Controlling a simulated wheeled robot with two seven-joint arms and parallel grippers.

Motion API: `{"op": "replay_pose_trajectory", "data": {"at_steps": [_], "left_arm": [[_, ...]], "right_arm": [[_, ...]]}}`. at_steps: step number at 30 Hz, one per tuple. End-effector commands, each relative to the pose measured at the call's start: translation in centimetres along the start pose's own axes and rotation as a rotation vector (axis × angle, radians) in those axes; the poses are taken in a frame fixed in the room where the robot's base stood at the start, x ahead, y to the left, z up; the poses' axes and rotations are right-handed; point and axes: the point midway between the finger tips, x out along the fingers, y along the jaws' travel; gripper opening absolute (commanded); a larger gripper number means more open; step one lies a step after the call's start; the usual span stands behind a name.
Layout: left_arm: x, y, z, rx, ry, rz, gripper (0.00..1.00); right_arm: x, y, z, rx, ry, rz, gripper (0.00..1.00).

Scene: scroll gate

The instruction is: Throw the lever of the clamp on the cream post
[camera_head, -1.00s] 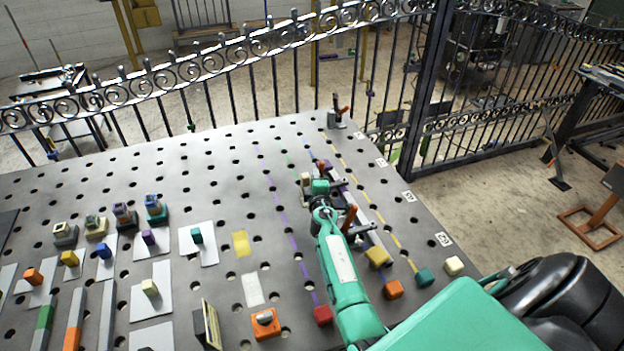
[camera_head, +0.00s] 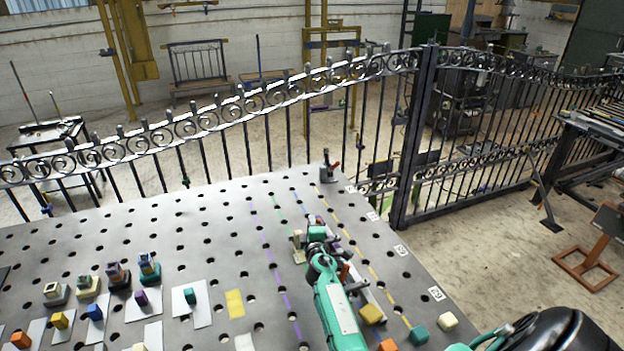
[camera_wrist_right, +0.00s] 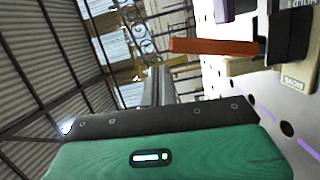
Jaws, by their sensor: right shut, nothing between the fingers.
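My right arm reaches up the table in the head view, and its gripper (camera_head: 316,234) is over the row of clamps. A small cream post (camera_head: 298,246) stands just left of it; the gripper hides part of this area. In the right wrist view, the shut, empty fingers (camera_wrist_right: 158,85) point away from the green gripper body. An orange-red lever (camera_wrist_right: 212,46) lies sideways to their right, on a black clamp (camera_wrist_right: 288,38) beside a cream part (camera_wrist_right: 240,67). The lever and fingers look apart. My left gripper is not in view.
Another clamp with a red lever (camera_head: 331,168) stands at the table's far corner. A black iron fence (camera_head: 240,120) runs behind the perforated table (camera_head: 200,232). Its far middle is largely clear.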

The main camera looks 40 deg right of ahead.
Motion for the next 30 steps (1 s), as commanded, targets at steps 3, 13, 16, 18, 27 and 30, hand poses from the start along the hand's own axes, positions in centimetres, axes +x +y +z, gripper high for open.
{"op": "replay_pose_trajectory", "data": {"at_steps": [3,13,16,18,27,30], "left_arm": [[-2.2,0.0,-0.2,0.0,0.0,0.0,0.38],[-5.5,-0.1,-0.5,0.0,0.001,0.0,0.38],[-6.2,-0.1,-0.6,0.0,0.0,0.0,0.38],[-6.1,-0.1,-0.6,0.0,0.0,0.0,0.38],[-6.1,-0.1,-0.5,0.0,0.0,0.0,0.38],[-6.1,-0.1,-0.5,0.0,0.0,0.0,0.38]], "right_arm": [[0.0,2.6,-0.2,-0.001,0.002,0.002,0.0],[-0.1,8.6,-0.4,-0.003,0.0,0.004,0.0],[-0.2,10.5,-0.6,-0.004,0.002,0.003,0.0],[-0.1,11.6,-0.6,-0.003,0.0,0.005,0.0],[-0.2,14.9,-0.9,-0.002,-0.001,0.002,0.0],[-0.2,15.2,-0.9,-0.002,0.0,0.0,0.0]]}}
